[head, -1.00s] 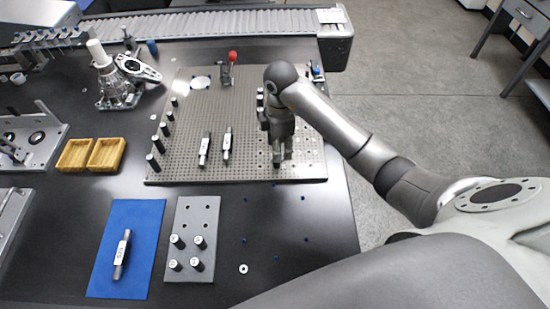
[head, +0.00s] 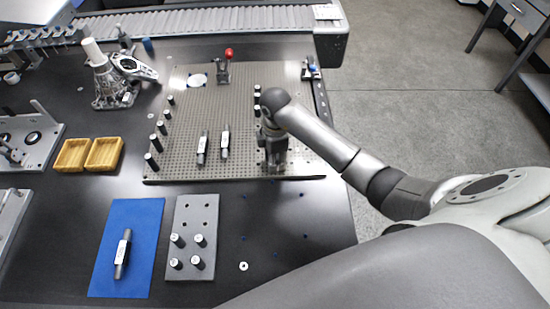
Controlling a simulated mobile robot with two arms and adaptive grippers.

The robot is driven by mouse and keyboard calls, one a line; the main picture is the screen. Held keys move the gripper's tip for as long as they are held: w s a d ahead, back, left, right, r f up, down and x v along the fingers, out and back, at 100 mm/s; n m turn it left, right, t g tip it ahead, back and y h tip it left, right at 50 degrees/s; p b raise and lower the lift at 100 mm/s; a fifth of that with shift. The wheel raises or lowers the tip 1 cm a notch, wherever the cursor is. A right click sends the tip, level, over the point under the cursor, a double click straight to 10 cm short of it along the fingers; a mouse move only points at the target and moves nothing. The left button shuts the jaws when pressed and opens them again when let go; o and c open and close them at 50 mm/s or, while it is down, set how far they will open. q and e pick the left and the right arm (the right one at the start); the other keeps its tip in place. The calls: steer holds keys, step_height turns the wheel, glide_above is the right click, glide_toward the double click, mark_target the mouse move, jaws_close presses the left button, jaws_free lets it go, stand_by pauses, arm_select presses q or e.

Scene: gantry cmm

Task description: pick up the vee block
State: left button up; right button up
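My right gripper (head: 272,164) points down low over the right front part of the grey perforated plate (head: 230,110). Its fingers are dark and small, and I cannot tell whether they are open or shut, or on anything. I cannot clearly pick out a vee block; the gripper and wrist hide the part of the plate beneath them. Two dark bars with pale labels, a left one (head: 202,148) and a right one (head: 225,142), lie on the plate to the left of the gripper. My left gripper is not in view.
Black posts (head: 153,160) line the plate's left side; a red-knobbed clamp (head: 224,68) stands at its back. In front are a grey block with posts (head: 183,217) and a blue mat (head: 112,235) bearing another labelled bar. Yellow trays (head: 104,154) sit left.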

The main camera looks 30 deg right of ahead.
jaws_close()
steer(key=shift+r, duration=0.15)
